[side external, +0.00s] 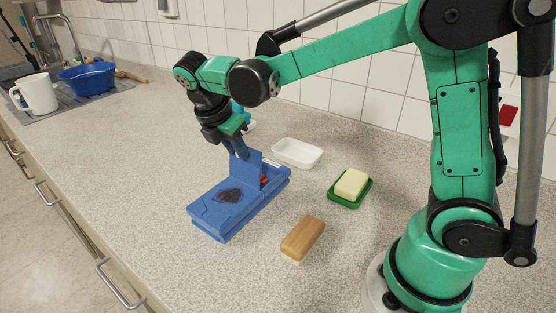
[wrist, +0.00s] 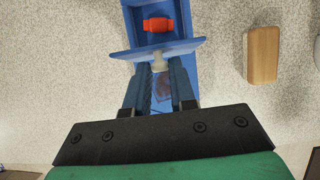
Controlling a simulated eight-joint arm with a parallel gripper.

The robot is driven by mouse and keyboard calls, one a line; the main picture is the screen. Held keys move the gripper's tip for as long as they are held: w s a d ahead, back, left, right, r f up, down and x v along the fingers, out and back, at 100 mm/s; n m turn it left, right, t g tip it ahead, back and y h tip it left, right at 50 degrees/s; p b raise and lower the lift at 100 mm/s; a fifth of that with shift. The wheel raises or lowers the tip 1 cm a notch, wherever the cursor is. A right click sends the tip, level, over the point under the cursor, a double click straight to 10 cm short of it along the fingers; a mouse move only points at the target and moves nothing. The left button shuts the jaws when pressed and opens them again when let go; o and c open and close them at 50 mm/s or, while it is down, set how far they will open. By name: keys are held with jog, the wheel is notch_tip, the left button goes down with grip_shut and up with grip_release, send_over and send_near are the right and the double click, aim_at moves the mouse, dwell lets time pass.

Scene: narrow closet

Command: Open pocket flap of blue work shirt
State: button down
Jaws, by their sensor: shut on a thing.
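My gripper (side external: 241,152) is at the flap, pointing down. In the wrist view my gripper (wrist: 161,70) is shut on the flap's small pale tab (wrist: 158,65). Beyond the flap, a red-orange thing (wrist: 158,24) lies in the uncovered pocket. The fingers and flap partly hide the dark patch in the wrist view.
A wooden-backed brush (side external: 303,237) lies right of the shirt. A white dish (side external: 297,152) and a green dish (side external: 337,200) with a pale soap bar (side external: 352,183) stand behind it. A white mug (side external: 39,93) and blue bowl (side external: 88,78) are far left. The counter left of the shirt is clear.

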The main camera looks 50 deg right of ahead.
jog(key=shift+a, duration=0.1)
dwell(0.5)
jog(key=a+h, duration=0.1)
jog(key=a+f+h, duration=0.1)
jog(key=h, duration=0.1)
jog(key=shift+a, duration=0.3)
jog(key=shift+a+f+h, duration=0.15)
jog(key=shift+a+h, duration=0.3)
jog(key=shift+h, duration=0.45)
jog(key=c, duration=0.7)
grip_release()
jog(key=v, duration=0.5)
jog(key=shift+a+r, duration=0.2)
